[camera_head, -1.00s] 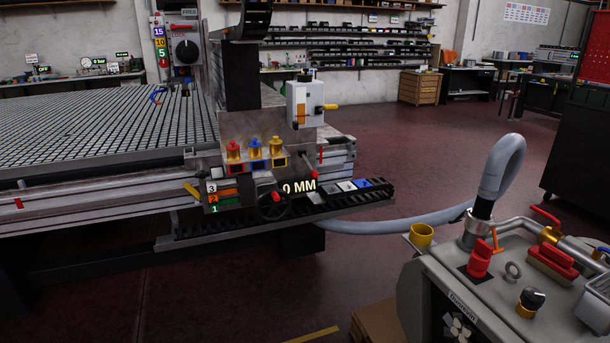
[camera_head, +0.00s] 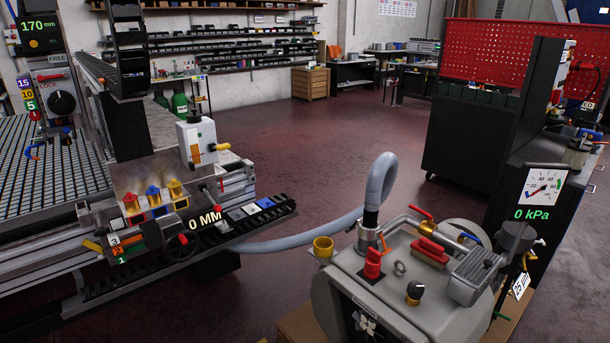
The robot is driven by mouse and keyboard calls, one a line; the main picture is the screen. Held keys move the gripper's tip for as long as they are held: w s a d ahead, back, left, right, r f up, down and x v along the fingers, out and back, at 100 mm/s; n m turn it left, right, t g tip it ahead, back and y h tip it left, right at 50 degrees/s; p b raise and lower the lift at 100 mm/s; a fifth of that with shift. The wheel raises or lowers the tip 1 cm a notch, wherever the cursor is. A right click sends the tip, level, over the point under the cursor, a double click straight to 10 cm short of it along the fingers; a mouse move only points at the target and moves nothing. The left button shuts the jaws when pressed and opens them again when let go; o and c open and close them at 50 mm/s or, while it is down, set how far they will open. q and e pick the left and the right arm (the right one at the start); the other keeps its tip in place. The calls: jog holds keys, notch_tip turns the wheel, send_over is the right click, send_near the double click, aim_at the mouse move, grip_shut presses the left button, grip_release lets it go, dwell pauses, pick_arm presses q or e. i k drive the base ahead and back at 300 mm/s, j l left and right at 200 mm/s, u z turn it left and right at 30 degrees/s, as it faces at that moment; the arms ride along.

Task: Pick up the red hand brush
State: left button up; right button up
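The red hand brush (camera_head: 430,250) appears to be the red block with a tan underside lying on top of the grey vacuum pump unit (camera_head: 398,302). It lies just right of a small grey ring (camera_head: 400,268), near the silver pipe with red handles. It is small in the picture, so its bristles are hard to make out. Neither of my grippers shows in the head view.
A red knob (camera_head: 373,264), a black and yellow knob (camera_head: 414,291) and a yellow cup (camera_head: 323,247) crowd the pump top. A grey hose (camera_head: 381,180) arches behind it. The grid table (camera_head: 50,175) is at left. Open floor (camera_head: 300,140) lies beyond.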

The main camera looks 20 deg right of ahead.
aim_at(431, 253)
jog(key=z, duration=1.45)
